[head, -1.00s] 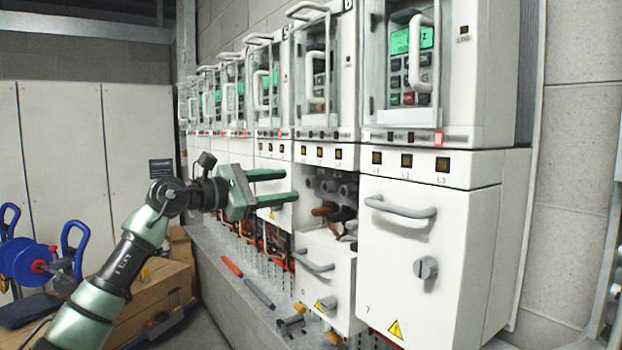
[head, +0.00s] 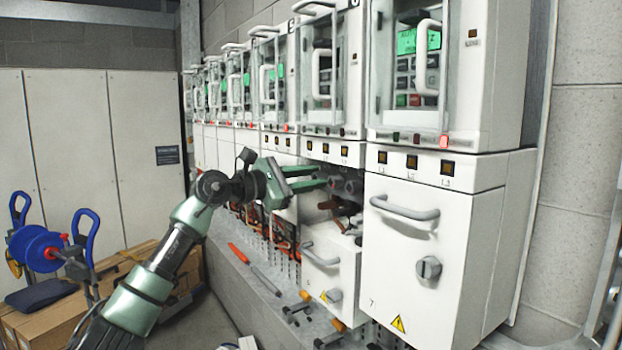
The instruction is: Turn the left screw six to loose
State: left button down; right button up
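The open compartment of drive six (head: 345,170) shows under its row of three small indicators, left of the closed drive seven. Dark round terminal screws (head: 354,187) sit in a row inside it. The left screw is hidden behind my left gripper's fingers or too small to make out. My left gripper (head: 321,177) has two green fingers, spread apart with nothing seen between them. The fingertips point right, at the left part of the compartment, level with the screw row; I cannot tell whether they touch anything. My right gripper is not in view.
Drive six's white front (head: 331,268) stands lowered below the opening, with brown cable ends (head: 333,204) above it. Drive seven's closed front (head: 412,265) has a handle and a knob. Tools (head: 265,280) lie on the grey ledge. A blue cable reel (head: 38,248) and cardboard boxes stand at left.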

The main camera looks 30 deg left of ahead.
pick_arm(q)
jog(key=shift+n, duration=0.3)
jog(key=n+p, duration=0.2)
jog(key=n, duration=0.2)
jog(key=shift+r+n, duration=0.1)
jog(key=shift+n, duration=0.2)
jog(key=n+p, duration=1.3)
jog(key=n, duration=0.4)
jog(key=shift+a, duration=0.2)
jog(key=shift+f, duration=0.2)
jog(key=c, duration=1.1)
grip_release()
